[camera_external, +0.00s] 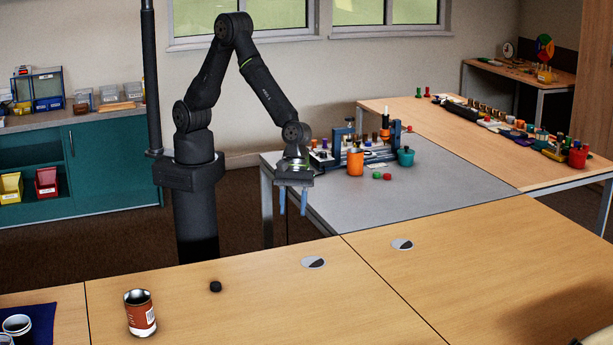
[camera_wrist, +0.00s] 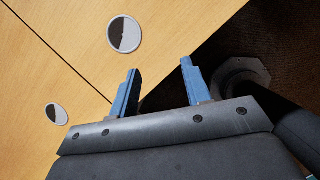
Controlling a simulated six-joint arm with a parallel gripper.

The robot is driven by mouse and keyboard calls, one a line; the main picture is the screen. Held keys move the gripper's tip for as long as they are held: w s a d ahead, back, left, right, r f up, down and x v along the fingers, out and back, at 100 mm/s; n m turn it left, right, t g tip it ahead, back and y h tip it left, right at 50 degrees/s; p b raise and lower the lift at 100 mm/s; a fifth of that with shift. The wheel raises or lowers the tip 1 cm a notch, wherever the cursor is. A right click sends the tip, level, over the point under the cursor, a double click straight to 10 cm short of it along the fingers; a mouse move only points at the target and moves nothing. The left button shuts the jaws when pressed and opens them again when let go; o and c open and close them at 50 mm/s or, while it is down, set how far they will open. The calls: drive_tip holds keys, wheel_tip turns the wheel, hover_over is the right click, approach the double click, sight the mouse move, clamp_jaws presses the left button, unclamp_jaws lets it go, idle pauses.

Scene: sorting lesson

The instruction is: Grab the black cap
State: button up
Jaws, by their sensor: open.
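The black cap (camera_external: 215,286) is a small, dark, round piece lying on the wooden table in the external view, right of an orange-brown can. It does not show in the wrist view. My gripper (camera_external: 292,202) hangs pointing down beside the grey table, above and to the right of the cap and well apart from it. In the wrist view my gripper (camera_wrist: 158,75) has its two blue fingers spread apart, with nothing between them.
The can (camera_external: 141,313) stands left of the cap. Two round grey-and-black discs (camera_external: 313,262) sit on the wooden tabletop (camera_external: 250,310). A dark mat (camera_external: 40,318) with cups is at the lower left. The grey table (camera_external: 430,195) holds an orange cup (camera_external: 355,162) and a rack.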

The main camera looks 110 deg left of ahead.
drive_tip(key=shift+o, duration=0.9)
drive_tip(key=s+d+r+m, duration=0.1)
drive_tip(key=s+d+m, duration=0.2)
drive_tip(key=d+m, duration=0.4)
drive_tip(key=s+d+r+m, duration=0.2)
drive_tip(key=d+m, duration=0.3)
drive_tip(key=m, duration=0.5)
drive_tip(key=m+t, duration=0.1)
drive_tip(key=m, duration=1.5)
hover_over(215, 284)
drive_tip(key=a, duration=0.3)
drive_tip(key=f, duration=0.8)
drive_tip(key=shift+s+d+f, duration=0.2)
drive_tip(key=shift+s+f, duration=0.05)
drive_tip(key=shift+f, duration=0.1)
drive_tip(key=shift+s+x, duration=0.25)
drive_tip(key=shift+x, duration=1.1)
drive_tip(key=shift+s+x, duration=0.2)
drive_tip(key=shift+x, duration=1.15)
drive_tip(key=shift+f, duration=0.1)
